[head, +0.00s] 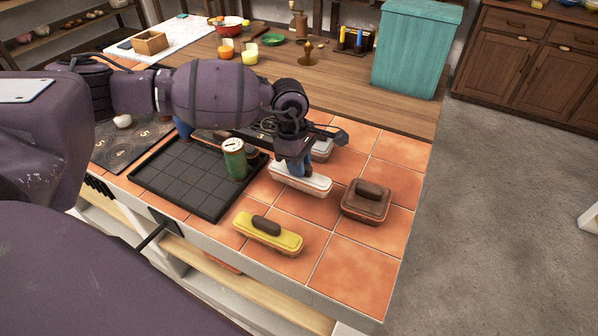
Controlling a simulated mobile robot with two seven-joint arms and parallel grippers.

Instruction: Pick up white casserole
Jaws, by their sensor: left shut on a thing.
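The white casserole (314,184) is a long, low, lidded dish on the orange tiled counter, to the right of the black tray. My left gripper (298,168) reaches down over it from above. Its fingers are shut at the middle of the lid, on the casserole, and they hide the handle there. The casserole appears to rest on the tiles. My right gripper is not in view.
A yellow casserole (284,239) stands in front and a brown casserole (365,203) to the right. Another pale dish (322,150) sits behind the gripper. A green can (235,160) stands on the black gridded tray (185,193). Bare tiles (352,270) lie at the front right.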

